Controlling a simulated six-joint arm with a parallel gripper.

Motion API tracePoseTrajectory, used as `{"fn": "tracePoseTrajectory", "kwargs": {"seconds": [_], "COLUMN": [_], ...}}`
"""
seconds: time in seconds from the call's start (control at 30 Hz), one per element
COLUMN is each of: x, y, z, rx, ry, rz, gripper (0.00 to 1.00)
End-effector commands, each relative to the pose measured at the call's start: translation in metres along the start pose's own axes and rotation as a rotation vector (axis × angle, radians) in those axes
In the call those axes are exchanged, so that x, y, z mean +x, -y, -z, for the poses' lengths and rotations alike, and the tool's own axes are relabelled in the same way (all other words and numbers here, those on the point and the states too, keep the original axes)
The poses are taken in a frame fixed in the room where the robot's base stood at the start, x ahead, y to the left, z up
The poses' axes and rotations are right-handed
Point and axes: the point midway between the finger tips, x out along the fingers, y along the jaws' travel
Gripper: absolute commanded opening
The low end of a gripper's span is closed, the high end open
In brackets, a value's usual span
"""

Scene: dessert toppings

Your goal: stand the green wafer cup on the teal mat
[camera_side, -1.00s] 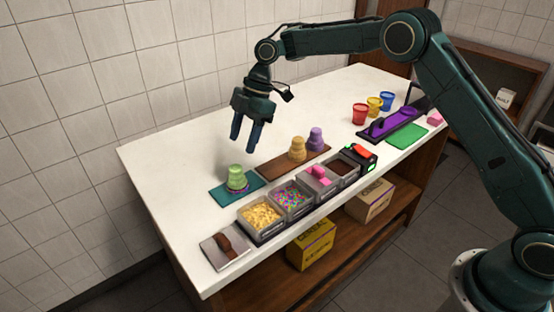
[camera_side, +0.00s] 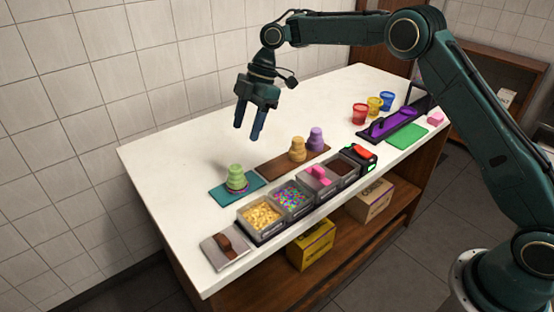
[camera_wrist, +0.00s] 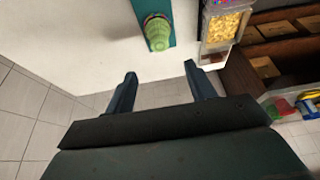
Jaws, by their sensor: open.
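The green wafer cup (camera_side: 236,177) stands upright on the teal mat (camera_side: 220,195) near the left part of the white counter. In the wrist view the green cup (camera_wrist: 158,33) shows at the top middle, on the teal mat (camera_wrist: 138,8). My gripper (camera_side: 249,135) is open and empty, in the air above the counter, behind and above the cup and apart from it. In the wrist view its two fingers (camera_wrist: 160,92) are spread with nothing between them.
A brown mat (camera_side: 272,169) holds a tan cup (camera_side: 297,150) and a purple cup (camera_side: 316,139). Topping bins (camera_side: 260,216) line the front edge. Red, yellow and blue tubs (camera_side: 359,114) and a purple tray (camera_side: 397,125) stand at the right. The counter's back left is clear.

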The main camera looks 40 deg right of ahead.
Motion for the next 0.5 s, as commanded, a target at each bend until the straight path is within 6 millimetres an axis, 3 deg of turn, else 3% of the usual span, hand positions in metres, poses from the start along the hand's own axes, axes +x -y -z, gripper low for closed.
{"fn": "tracePoseTrajectory", "kwargs": {"seconds": [0.27, 0.5], "x": [-0.022, -0.068], "y": [0.009, 0.037], "z": [0.006, 0.014], "rx": [0.061, 0.214], "ry": [0.005, 0.016], "rz": [-0.028, -0.091], "gripper": [0.55, 0.55]}}
